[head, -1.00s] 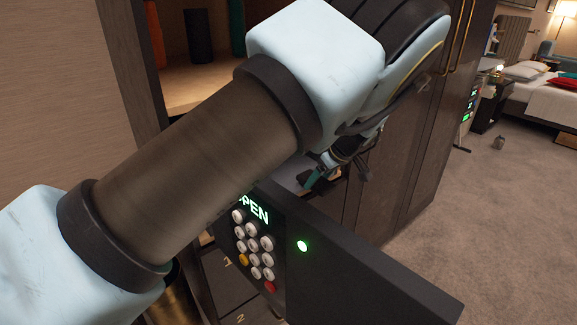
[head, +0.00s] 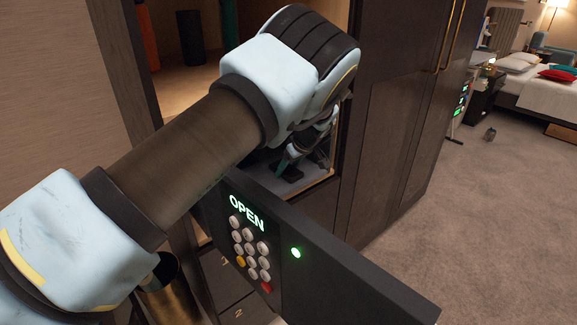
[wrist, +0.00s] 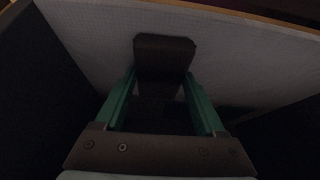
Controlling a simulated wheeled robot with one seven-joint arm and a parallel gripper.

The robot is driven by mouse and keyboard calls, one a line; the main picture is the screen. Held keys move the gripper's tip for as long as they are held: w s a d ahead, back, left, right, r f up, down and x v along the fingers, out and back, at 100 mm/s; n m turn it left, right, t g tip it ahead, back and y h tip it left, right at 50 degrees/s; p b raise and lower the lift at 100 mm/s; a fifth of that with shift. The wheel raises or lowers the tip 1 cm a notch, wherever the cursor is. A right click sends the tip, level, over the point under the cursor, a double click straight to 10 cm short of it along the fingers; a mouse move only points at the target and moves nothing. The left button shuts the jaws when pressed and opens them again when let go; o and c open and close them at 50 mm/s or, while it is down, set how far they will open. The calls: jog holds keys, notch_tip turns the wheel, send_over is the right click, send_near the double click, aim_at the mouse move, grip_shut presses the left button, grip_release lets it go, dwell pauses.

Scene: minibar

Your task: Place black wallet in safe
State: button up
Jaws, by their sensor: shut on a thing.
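The safe's door (head: 340,270) stands open towards me, with a keypad and the lit word OPEN. Behind it, my gripper (head: 287,165) is inside the safe opening (head: 328,178), partly hidden by my own arm and the door. In the wrist view my gripper's green fingers (wrist: 160,80) are shut on the black wallet (wrist: 165,52), a dark, flat block. The wallet is over or against the safe's pale inner surface (wrist: 235,65); I cannot tell whether it touches it. In the head view the wallet is a small dark shape (head: 291,174) at the fingertips.
A shelf (head: 170,90) with dark and orange bottles is above left. Tall dark cabinet doors (head: 400,130) stand right of the safe. A brass bin (head: 170,290) is below left. Dark side walls are close around the gripper.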

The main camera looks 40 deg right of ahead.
jog(key=shift+f, duration=0.1)
jog(key=shift+f, duration=0.1)
jog(key=o, duration=1.4)
jog(key=b+v, duration=0.3)
jog(key=v, duration=0.9)
jog(key=shift+s, duration=0.15)
